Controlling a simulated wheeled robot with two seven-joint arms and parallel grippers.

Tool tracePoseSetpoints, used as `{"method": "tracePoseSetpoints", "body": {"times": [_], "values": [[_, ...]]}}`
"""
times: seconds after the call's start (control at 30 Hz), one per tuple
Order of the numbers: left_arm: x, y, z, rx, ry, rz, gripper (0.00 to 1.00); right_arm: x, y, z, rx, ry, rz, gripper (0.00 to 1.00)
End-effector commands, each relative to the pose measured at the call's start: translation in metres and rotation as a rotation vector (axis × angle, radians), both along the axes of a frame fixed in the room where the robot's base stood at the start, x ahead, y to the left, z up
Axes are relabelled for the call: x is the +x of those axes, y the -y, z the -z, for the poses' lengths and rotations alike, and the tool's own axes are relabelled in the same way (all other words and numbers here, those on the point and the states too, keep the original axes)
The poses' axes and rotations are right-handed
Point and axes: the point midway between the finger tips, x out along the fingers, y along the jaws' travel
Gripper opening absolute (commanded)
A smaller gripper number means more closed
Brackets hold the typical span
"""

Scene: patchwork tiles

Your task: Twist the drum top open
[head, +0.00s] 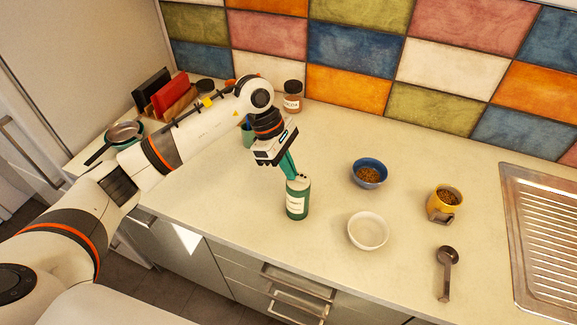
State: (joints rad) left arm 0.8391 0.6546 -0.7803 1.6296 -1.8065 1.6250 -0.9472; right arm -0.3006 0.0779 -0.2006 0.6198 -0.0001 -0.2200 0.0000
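The drum (297,204), a green cylinder with a white label, stands upright on the counter near its front edge. Its greyish top (300,184) is partly hidden by my fingers. My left gripper (292,172) reaches down from the upper left, with its teal fingers at the drum's top. The fingers look close together, but I cannot tell whether they grip the top or only rest beside it. My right gripper is not in view.
Right of the drum are a white bowl (368,231), a blue bowl (369,173) with brown contents, a yellow cup (444,204) and a dark scoop (446,272). A sink drainer (545,230) lies far right. A jar (292,96) stands behind, near the tiled wall.

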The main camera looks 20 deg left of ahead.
Motion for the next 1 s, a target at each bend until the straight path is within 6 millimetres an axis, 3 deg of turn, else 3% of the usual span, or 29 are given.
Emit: {"method": "tracePoseSetpoints", "body": {"times": [0.63,1.0], "values": [[-0.001,-0.001,0.002,0.002,-0.001,-0.009,0.00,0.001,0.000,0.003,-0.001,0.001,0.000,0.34],[-0.007,0.000,0.002,0.002,-0.001,-0.264,0.00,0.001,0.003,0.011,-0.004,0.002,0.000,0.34]]}}
